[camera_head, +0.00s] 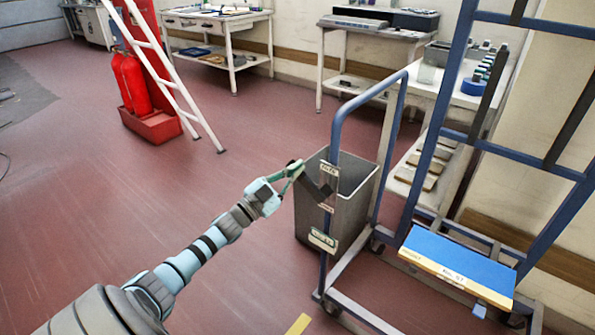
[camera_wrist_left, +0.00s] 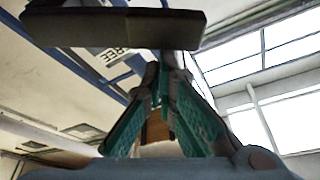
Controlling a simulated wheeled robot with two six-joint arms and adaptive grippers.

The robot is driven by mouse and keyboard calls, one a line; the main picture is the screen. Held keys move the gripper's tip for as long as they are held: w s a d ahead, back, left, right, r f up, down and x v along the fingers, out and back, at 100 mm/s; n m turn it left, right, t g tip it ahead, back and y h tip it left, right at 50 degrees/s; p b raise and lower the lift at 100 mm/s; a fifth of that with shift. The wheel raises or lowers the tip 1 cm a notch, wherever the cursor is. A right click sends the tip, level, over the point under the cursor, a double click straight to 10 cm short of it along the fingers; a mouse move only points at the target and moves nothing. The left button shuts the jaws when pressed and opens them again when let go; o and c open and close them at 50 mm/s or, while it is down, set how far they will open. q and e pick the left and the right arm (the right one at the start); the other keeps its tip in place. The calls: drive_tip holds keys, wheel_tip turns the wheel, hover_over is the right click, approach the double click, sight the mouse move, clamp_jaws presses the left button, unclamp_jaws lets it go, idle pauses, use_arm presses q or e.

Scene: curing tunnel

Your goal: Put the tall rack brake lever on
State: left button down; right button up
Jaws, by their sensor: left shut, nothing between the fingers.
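The tall rack (camera_head: 400,150) is a blue tube frame on castors at the right. Its brake lever (camera_head: 316,187) is a short dark bar on the near upright, tilted, between an upper label (camera_head: 329,169) and a lower one (camera_head: 326,208). In the left wrist view the dark bar (camera_wrist_left: 110,27) crosses the top, close to the fingertips, with a label ending in "REE" (camera_wrist_left: 112,57) behind it. My left gripper (camera_head: 298,167) has green fingers, shut and empty, at the lever's outer end. I cannot tell whether they touch. My right gripper is out of view.
A grey bin (camera_head: 360,195) stands right behind the upright. A blue-topped shelf (camera_head: 460,262) sits low on the rack. A white ladder (camera_head: 165,70) and red extinguishers (camera_head: 133,82) stand at the left. The red floor (camera_head: 230,130) between is clear.

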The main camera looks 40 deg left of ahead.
use_arm(q)
drive_tip(key=shift+a+f, duration=0.1)
drive_tip(key=shift+f, duration=0.05)
drive_tip(key=a+f+n+y+b, duration=0.2)
drive_tip(key=f+n+y, duration=0.6)
drive_tip(key=n, duration=1)
wheel_tip(320, 180, down, 2)
drive_tip(key=shift+a+f+g, duration=0.1)
drive_tip(key=shift+a+g, duration=0.3)
drive_tip(key=shift+a, duration=0.25)
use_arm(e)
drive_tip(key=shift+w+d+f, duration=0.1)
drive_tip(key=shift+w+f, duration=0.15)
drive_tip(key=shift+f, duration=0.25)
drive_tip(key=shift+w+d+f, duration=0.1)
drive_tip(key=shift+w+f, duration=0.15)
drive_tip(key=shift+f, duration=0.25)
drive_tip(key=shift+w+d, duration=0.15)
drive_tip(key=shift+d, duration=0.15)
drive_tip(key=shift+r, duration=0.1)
